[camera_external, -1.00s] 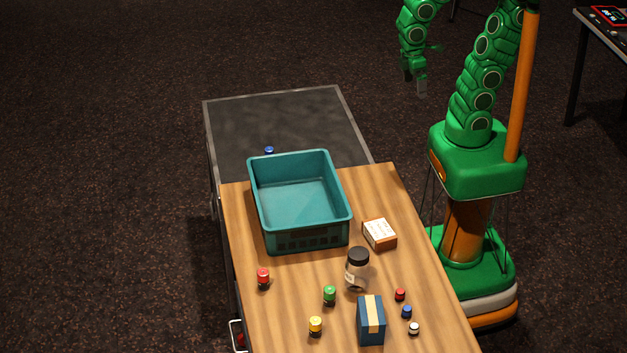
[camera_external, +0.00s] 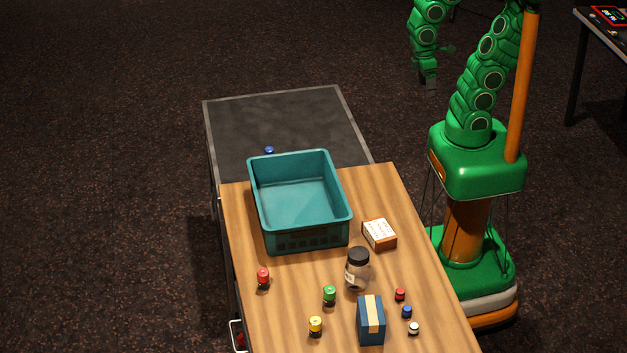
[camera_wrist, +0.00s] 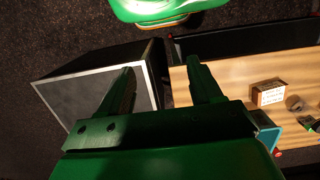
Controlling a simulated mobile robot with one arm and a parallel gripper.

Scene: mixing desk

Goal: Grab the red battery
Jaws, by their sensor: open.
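Two upright red-topped cylinders stand on the wooden desk (camera_external: 380,185) in the external view. The larger red battery (camera_external: 263,278) is at the left, in front of the bin; a smaller red one (camera_external: 400,295) stands at the right. I cannot tell for certain which is meant. My gripper (camera_external: 430,86) is raised beyond the desk's far right side, well away from both. In the wrist view my gripper (camera_wrist: 160,70) has its fingers apart with nothing between them. A small red spot (camera_wrist: 279,153) shows beside the bin there.
A teal bin (camera_external: 348,215) stands at the desk's back. Near it are a white-orange box (camera_external: 379,233) and a black-lidded jar (camera_external: 357,270). Green (camera_external: 329,296) and yellow (camera_external: 315,326) cylinders and a blue box (camera_external: 371,320) stand in front. A dark panel (camera_external: 280,112) adjoins the desk.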

